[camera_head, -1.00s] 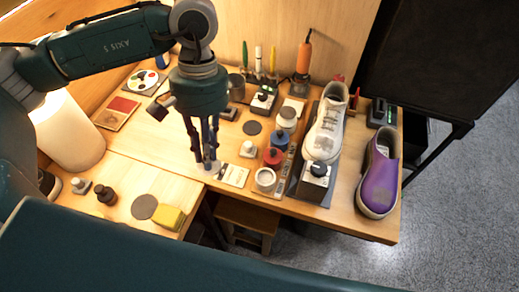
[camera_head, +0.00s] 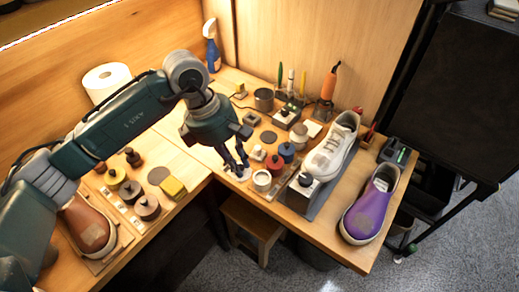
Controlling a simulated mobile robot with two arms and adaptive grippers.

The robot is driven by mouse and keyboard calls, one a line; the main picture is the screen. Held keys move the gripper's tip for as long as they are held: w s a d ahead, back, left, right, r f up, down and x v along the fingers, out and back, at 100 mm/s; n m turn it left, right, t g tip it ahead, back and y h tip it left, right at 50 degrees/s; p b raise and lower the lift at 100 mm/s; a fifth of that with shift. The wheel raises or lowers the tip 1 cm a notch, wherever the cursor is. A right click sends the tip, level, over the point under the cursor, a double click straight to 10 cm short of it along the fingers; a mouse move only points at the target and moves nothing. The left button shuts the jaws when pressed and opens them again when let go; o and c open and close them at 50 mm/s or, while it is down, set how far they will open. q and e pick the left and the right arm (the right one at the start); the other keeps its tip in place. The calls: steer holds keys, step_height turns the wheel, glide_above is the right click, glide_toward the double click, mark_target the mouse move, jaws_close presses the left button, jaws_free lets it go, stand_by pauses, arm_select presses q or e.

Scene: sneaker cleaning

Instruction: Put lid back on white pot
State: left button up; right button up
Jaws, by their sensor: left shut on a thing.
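The white pot (camera_head: 262,180) stands near the front edge of the right-hand bench, and its round top looks open. My left gripper (camera_head: 240,172) is just left of the pot, with its fingers pointing down. It is shut on a small pale thing between the fingertips, which looks like the lid. The fingers partly hide it, and I cannot tell its outline clearly from the pale surface below. My right gripper is not in view.
Red (camera_head: 274,163) and blue (camera_head: 287,151) pots stand behind the white pot. A purple shoe (camera_head: 371,207) is farther right.

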arm_select(q)
steer(key=shift+w+d+f+n+t+y+b, duration=0.2)
steer(key=shift+w+d+f+n+t, duration=0.3)
steer(key=shift+d+f+n, duration=0.7)
steer(key=shift+w+d+f+n+t+y+b, duration=0.1)
steer(key=shift+w+d+f+n+t+b, duration=0.4)
steer(key=shift+n, duration=1.3)
steer(key=shift+w+d+f+n+t+y, duration=0.1)
steer(key=shift+w+d+f+n+t, duration=0.1)
steer(key=shift+w+d+f+n, duration=0.85)
steer(key=shift+s+d+f+n+b, duration=0.1)
steer(key=shift+s+f+n+b, duration=0.3)
steer(key=shift+b, duration=0.3)
steer(key=shift+f, duration=0.3)
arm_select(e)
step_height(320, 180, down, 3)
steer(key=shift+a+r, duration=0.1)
arm_select(q)
steer(key=shift+b, duration=0.4)
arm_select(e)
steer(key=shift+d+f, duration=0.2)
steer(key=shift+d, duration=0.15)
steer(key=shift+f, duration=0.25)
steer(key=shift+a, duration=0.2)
arm_select(q)
steer(key=shift+f+b, duration=0.15)
steer(key=shift+b, duration=0.65)
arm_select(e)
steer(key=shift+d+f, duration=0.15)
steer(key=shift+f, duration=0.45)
